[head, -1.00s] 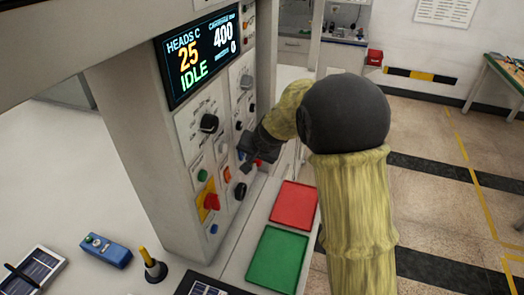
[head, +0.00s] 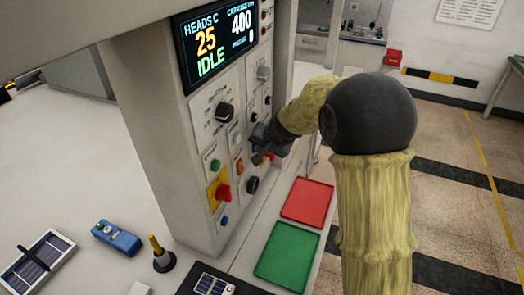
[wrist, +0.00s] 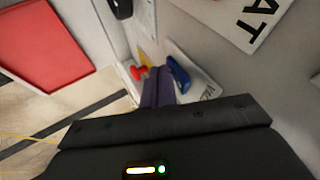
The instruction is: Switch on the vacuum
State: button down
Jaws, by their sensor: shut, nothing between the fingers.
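The control panel (head: 198,152) stands upright, with knobs and buttons below a screen reading IDLE. In the head view my gripper (head: 260,158) is close to the panel's lower right part and hides some controls there.
A red button (wrist: 138,72) is close left of my fingertips in the wrist view. A red-and-yellow rotary switch (head: 222,190) and a black knob (head: 224,112) are on the panel. A red tray (head: 308,201) and green tray (head: 287,254) lie below.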

jog(key=shift+r, duration=0.1)
jog(key=shift+r+p, duration=0.7)
jog(key=shift+r, duration=0.05)
jog(key=shift+d+f, duration=0.1)
jog(key=shift+d, duration=0.05)
jog(key=s+d+r+b, duration=0.5)
jog(key=s+d+r, duration=0.1)
jog(key=s+d, duration=0.1)
jog(key=shift+d+r, duration=0.3)
jog(key=shift+d, duration=0.3)
jog(key=shift+w, duration=0.15)
